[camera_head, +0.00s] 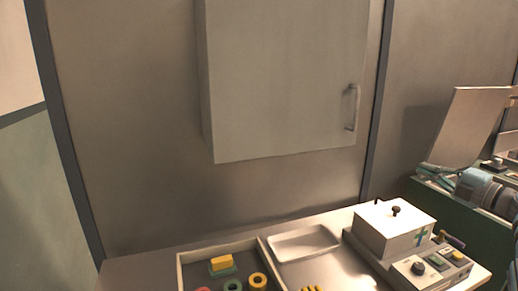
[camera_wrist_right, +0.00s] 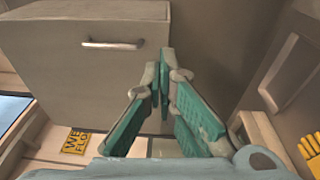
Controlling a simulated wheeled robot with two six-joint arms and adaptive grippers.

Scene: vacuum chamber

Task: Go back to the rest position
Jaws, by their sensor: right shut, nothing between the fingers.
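My right gripper (camera_head: 430,169) shows at the right edge of the head view, with teal finger pads and a blue-grey wrist behind it. It is in front of the green-sided bench and apart from the objects on the table. In the right wrist view, the fingers of the right gripper (camera_wrist_right: 160,78) come together at their tips. It is shut and holds nothing. My left gripper is not in view.
A table (camera_head: 140,268) carries a divided tray (camera_head: 183,271), a white shallow tray (camera_head: 305,243), a white box with a green cross (camera_head: 396,222) and a control panel (camera_head: 436,266). A wall cabinet (camera_head: 285,80) hangs above. A tilted panel (camera_head: 468,125) stands right.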

